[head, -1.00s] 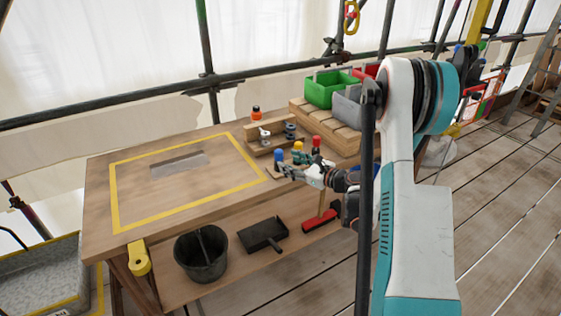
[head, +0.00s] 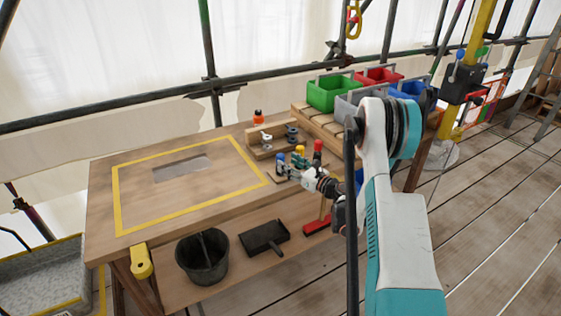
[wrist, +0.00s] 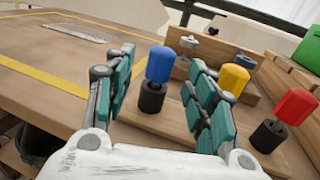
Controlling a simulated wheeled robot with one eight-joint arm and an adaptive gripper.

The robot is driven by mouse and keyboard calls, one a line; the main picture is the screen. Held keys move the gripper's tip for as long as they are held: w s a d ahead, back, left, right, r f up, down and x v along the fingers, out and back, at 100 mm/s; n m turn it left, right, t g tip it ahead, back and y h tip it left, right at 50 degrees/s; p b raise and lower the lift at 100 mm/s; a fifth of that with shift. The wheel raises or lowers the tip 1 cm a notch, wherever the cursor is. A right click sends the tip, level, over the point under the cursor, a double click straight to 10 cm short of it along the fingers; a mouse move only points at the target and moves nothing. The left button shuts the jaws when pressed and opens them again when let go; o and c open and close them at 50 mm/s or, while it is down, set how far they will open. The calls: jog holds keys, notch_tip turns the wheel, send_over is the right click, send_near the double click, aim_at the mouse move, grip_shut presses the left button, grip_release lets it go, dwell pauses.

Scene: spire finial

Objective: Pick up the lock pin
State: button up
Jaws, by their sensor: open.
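Three coloured-handled pieces with dark collars stand upright on a wooden rack (wrist: 160,138): blue (wrist: 158,65), yellow (wrist: 234,79) and red (wrist: 296,105). I cannot tell by sight which thing is the lock pin. My gripper (wrist: 162,62) is open, with teal-padded fingers. In the wrist view, the blue-handled piece appears in the gap between the fingers; contact is not visible. The right finger partly hides the yellow piece's base. In the head view, my gripper (head: 288,167) is low at the rack's front, near the blue handle (head: 280,159).
Small metal parts (head: 266,137) sit on the rack's back step, with an orange-capped bottle (head: 258,117) behind. Green (head: 331,95), red and blue bins stand at the right on a wooden platform. The yellow-outlined bench top (head: 140,190) is clear around a recessed plate.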

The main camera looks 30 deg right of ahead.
aim_at(283, 159)
jog(key=shift+b+x, duration=1.2)
jog(key=shift+x, duration=1.5)
jog(key=shift+r, duration=0.1)
jog(key=shift+c, duration=0.3)
grip_shut()
